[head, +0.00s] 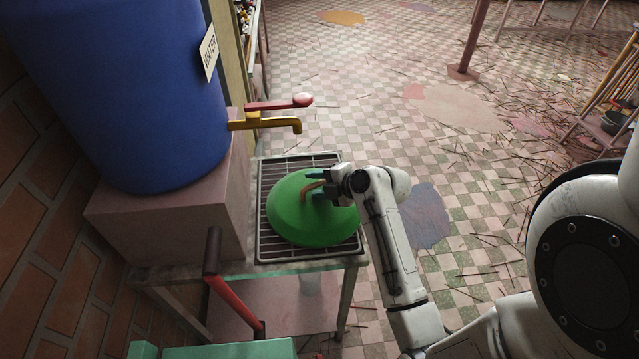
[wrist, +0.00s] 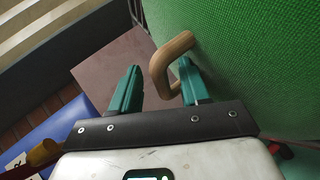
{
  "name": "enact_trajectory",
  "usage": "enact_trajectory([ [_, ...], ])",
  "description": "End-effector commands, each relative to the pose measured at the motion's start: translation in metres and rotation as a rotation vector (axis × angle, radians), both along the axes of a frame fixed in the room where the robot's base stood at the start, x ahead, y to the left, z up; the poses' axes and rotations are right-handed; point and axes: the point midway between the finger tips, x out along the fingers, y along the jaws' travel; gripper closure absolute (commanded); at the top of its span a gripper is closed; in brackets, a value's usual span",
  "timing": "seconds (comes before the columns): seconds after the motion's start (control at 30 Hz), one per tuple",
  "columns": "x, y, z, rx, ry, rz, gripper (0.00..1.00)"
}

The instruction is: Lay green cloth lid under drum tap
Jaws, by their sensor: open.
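The green cloth lid (head: 290,225) is a round dome lying on the wire rack (head: 262,243), below and a little in front of the tap's spout. Its bent wooden handle (head: 306,190) also shows in the wrist view (wrist: 158,68), where the lid's woven green surface (wrist: 250,60) fills the right side. The brass drum tap (head: 265,122) with a red lever juts from the blue drum (head: 150,90). My gripper (head: 314,184) is open at the handle. In the wrist view the handle lies between the teal fingers (wrist: 160,88), close to the right one; I cannot tell whether they touch.
A red bar (head: 235,300) stands at the table's near side. Thin sticks litter the checkered floor (head: 480,190) to the right.

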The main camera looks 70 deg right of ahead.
Motion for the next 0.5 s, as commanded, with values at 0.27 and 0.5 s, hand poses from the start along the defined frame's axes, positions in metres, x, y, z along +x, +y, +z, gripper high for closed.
enact_trajectory([
  [0.27,-0.021,0.004,0.012,-0.001,-0.002,-0.001,0.54],
  [0.5,-0.063,0.012,0.037,-0.002,-0.001,-0.001,0.54],
])
